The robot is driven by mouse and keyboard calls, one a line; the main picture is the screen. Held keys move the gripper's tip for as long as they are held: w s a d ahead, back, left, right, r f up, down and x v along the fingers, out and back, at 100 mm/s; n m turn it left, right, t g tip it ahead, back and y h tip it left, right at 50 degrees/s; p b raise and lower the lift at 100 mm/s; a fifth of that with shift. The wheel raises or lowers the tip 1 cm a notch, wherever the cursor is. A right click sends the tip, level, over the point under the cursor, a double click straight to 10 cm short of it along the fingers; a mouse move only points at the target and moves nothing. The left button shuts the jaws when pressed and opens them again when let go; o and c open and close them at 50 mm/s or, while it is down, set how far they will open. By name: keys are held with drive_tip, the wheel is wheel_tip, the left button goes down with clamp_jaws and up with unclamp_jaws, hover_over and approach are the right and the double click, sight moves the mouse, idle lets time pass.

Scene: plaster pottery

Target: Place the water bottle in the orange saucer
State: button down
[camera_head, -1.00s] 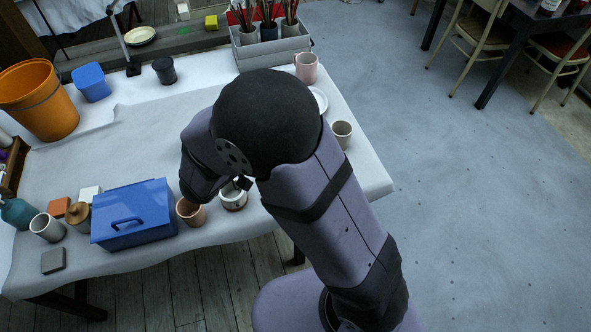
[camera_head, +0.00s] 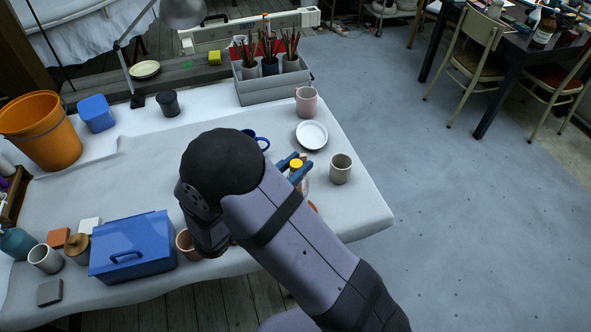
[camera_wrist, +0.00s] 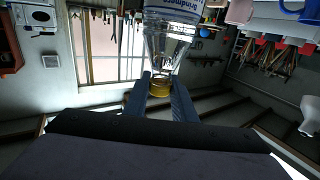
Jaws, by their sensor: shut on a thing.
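The water bottle is clear with a yellow cap (camera_head: 296,163) and a pale label with blue print, seen in the wrist view (camera_wrist: 175,8). My gripper (camera_head: 291,165) has blue fingers shut on the cap end, and the clear bottle body (camera_wrist: 165,45) extends beyond them in the wrist view. In the head view the bottle hangs down at the table's right part, its lower end partly hidden by my arm. A small orange edge (camera_head: 313,207) shows beside my arm near the bottle; it may be the orange saucer, mostly hidden. I cannot tell whether the bottle touches it.
A beige cup (camera_head: 341,170) stands close right of the bottle, and a white dish (camera_head: 311,135) lies behind it. A blue mug (camera_head: 260,140) is partly hidden by my arm. A pink mug (camera_head: 306,101) stands farther back. A blue box (camera_head: 133,246) is at the front left.

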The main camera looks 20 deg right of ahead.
drive_tip(key=shift+f, duration=1.15)
drive_tip(key=c, duration=1.5)
unclamp_jaws()
drive_tip(key=shift+f, duration=0.1)
drive_tip(key=shift+o, duration=0.2)
